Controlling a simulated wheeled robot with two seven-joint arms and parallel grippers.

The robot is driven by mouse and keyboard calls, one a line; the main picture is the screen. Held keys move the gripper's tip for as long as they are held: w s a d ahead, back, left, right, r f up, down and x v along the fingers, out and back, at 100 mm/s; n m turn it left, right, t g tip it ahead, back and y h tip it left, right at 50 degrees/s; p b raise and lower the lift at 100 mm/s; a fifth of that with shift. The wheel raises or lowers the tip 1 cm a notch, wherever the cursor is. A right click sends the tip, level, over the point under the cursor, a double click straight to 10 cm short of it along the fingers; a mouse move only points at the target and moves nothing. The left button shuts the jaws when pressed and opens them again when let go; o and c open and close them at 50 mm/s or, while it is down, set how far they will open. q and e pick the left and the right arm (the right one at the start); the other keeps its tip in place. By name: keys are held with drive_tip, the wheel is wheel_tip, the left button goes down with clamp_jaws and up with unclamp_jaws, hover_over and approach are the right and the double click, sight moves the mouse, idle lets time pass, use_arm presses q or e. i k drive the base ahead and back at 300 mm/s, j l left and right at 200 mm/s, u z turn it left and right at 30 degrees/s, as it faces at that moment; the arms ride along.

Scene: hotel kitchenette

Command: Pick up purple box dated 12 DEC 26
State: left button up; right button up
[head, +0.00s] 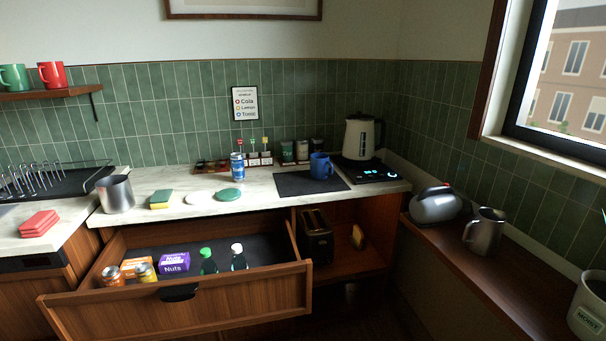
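A purple box (174,262) with white lettering that reads "Nuts" stands in the open wooden drawer (200,306). No date on it is legible at this size. An orange box (134,265) stands to its left. Two cans, one orange (113,275) and one yellow (146,272), stand in the drawer's front left part. Two small bottles, one with a green cap (208,262) and one with a white cap (238,257), stand to the right of the purple box. Neither of my grippers is in view.
The drawer's right part is bare. Above it, the counter (265,193) holds a metal pitcher (115,194), a sponge (161,198), a blue can (237,167), a blue mug (321,166) and a kettle (361,137). A toaster (316,237) stands in the open cabinet. A wooden ledge (500,282) runs along the right.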

sight(176, 263)
drive_tip(key=i+j+u, duration=0.15)
drive_tip(key=j+u, duration=0.15)
drive_tip(key=u, duration=0.15)
drive_tip(key=i+j+u, duration=0.2)
drive_tip(key=u, duration=0.3)
drive_tip(key=i+j, duration=0.05)
